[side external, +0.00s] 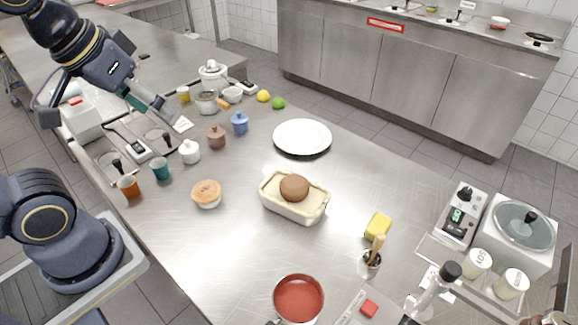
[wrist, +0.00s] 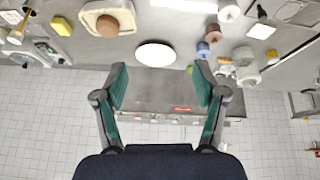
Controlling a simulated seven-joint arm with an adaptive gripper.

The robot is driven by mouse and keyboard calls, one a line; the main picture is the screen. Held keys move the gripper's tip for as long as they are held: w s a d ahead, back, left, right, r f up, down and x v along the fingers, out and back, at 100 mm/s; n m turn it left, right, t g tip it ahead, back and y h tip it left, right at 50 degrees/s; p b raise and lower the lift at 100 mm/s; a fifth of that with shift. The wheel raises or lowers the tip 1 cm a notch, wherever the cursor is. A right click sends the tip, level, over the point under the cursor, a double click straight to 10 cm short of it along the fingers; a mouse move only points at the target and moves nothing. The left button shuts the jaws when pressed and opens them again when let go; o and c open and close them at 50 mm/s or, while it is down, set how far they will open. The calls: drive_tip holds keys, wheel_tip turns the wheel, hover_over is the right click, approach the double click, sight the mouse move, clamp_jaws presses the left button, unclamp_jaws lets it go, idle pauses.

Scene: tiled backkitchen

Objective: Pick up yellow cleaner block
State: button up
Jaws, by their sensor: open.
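The yellow cleaner block (side external: 377,226) lies on the steel counter, right of the cream loaf dish (side external: 282,206) and just behind a small pot of utensils (side external: 371,263). It also shows in the wrist view (wrist: 61,26), at the upper left. My gripper (side external: 176,122) is high over the counter's left part, far from the block. In the wrist view my gripper (wrist: 162,84) has its two teal-padded fingers spread wide with nothing between them.
A white plate (side external: 302,138) lies behind the loaf dish. A red-filled pan (side external: 298,298) stands at the front. Several cups and jars stand at the left. Counter between plate and block is clear.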

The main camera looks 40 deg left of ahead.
drive_tip(key=w+d+r+n+g, duration=0.15)
drive_tip(key=w+d+r, duration=0.35)
drive_tip(key=w+r, duration=0.6)
drive_tip(key=m+g, duration=0.2)
drive_tip(key=g, duration=0.2)
hover_over(379, 224)
wheel_tip(379, 224, down, 31)
drive_tip(key=shift+d+r, duration=0.15)
drive_tip(key=shift+r, duration=0.05)
wheel_tip(379, 224, down, 6)
drive_tip(key=shift+r, duration=0.1)
